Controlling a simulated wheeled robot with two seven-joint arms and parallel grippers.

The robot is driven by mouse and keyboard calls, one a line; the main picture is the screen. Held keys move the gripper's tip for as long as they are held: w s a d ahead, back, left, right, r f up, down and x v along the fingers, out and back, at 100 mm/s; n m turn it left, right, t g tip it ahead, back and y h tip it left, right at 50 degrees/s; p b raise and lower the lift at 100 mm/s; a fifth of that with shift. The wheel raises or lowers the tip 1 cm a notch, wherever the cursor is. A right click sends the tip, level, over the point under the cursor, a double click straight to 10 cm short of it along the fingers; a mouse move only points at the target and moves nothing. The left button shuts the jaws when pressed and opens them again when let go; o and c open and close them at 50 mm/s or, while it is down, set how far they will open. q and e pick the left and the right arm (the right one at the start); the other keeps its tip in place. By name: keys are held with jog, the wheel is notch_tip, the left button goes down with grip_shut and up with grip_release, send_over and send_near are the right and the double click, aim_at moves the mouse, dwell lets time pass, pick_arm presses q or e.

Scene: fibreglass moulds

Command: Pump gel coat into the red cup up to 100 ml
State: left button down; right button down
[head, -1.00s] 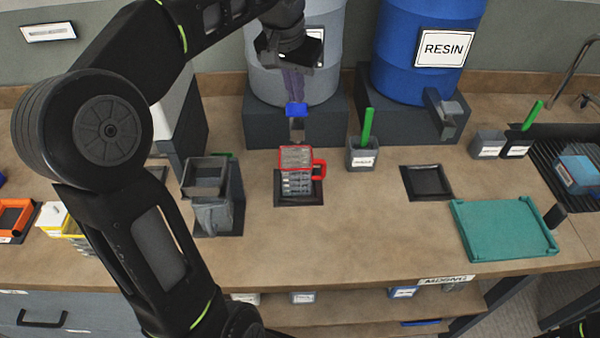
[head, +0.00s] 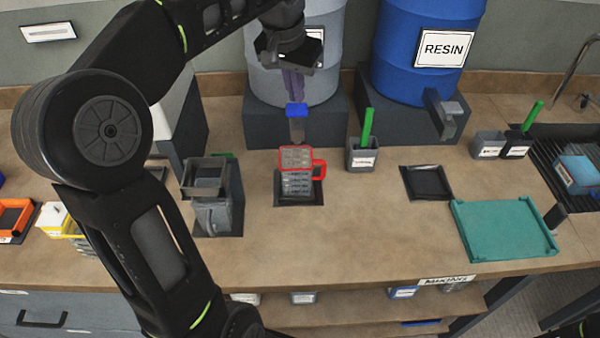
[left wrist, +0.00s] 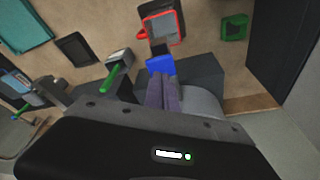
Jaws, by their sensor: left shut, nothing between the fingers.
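The red cup (head: 318,163), with a red rim and handle and clear graduated sides, stands on a dark square pad under the gel coat drum's outlet. It also shows in the left wrist view (left wrist: 179,24). The fill level cannot be read. The pump's blue top (head: 296,109) sits above a grey spout just behind the cup. My left gripper (head: 294,96) is shut and empty, pointing down, its tips at or just above the blue top (left wrist: 160,66); contact cannot be told. The grey drum (head: 335,75) stands behind, partly hidden by my gripper. My right gripper is out of view.
A blue resin drum (head: 400,55) stands on a dark block at right. A grey container with a green stick (head: 362,153) is right of the cup. A grey jug (head: 213,215) stands left. A teal tray (head: 505,230) lies at right. The bench in front of the cup is clear.

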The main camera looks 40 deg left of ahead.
aim_at(297, 108)
pick_arm(q)
jog(key=shift+f, duration=0.15)
dwell(0.4)
jog(key=shift+f+b, duration=1.45)
jog(key=shift+f, duration=0.35)
jog(key=shift+r, duration=0.25)
notch_tip(297, 108, up, 7)
jog(key=p, duration=0.6)
jog(key=shift+f, duration=0.1)
